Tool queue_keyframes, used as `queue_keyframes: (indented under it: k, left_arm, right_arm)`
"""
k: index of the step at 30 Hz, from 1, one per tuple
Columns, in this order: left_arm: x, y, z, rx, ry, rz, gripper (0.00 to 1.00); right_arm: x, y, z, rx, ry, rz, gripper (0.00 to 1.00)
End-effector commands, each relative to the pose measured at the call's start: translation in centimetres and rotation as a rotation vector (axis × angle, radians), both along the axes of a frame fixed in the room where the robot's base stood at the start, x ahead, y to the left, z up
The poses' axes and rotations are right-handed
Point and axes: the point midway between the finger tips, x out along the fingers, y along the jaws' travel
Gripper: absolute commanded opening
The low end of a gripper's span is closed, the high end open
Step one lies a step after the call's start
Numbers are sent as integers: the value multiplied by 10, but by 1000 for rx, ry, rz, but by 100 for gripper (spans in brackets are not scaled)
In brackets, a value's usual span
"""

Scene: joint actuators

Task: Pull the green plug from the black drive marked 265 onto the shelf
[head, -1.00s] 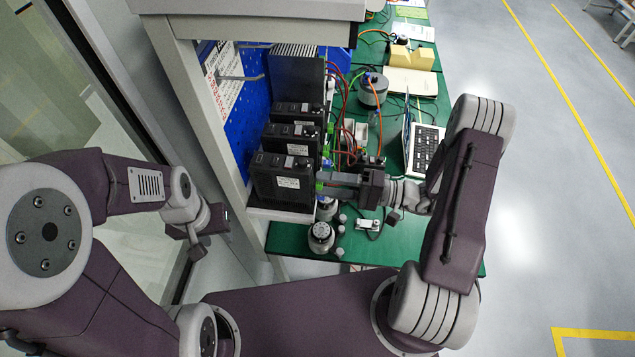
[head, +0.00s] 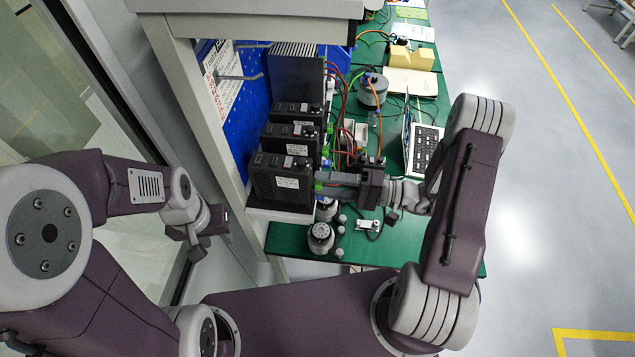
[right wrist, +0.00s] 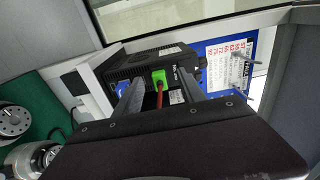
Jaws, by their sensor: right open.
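Several black drives stand in a row on the shelf (head: 262,213); the nearest black drive (head: 283,180) has a white label too small to read. It also fills the middle of the right wrist view (right wrist: 150,67). A green plug (right wrist: 159,76) with a red wire sits on its face; in the head view it is a small green spot (head: 319,188) by the fingertips. My right gripper (head: 324,184) is open at this drive, its fingers (right wrist: 161,88) on either side of the plug, with a gap visible. My left gripper (head: 208,232) hangs empty left of the shelf; its jaw opening is unclear.
Round metal motors (head: 320,237) stand on the green table (head: 295,238) below the right gripper. Red and green wires run behind it. A laptop (head: 425,145) lies further right. A cabinet post (head: 205,110) stands left of the drives. The floor at right is clear.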

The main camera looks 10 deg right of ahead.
Motion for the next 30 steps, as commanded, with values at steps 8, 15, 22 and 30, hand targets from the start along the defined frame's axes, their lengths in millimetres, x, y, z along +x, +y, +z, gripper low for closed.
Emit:
queue_keyframes:
  k: [8,15,22,30]
  left_arm:
    - [0,0,0,0,0,0,36]
    - [0,0,-4,0,0,0,36]
    - [0,0,-4,0,0,0,36]
    - [0,0,-4,0,0,0,36]
  right_arm:
    - [0,0,0,0,0,0,47]
    - [0,0,-1,0,-1,0,47]
    - [0,0,0,0,0,0,39]
    - [0,0,0,0,0,0,0]
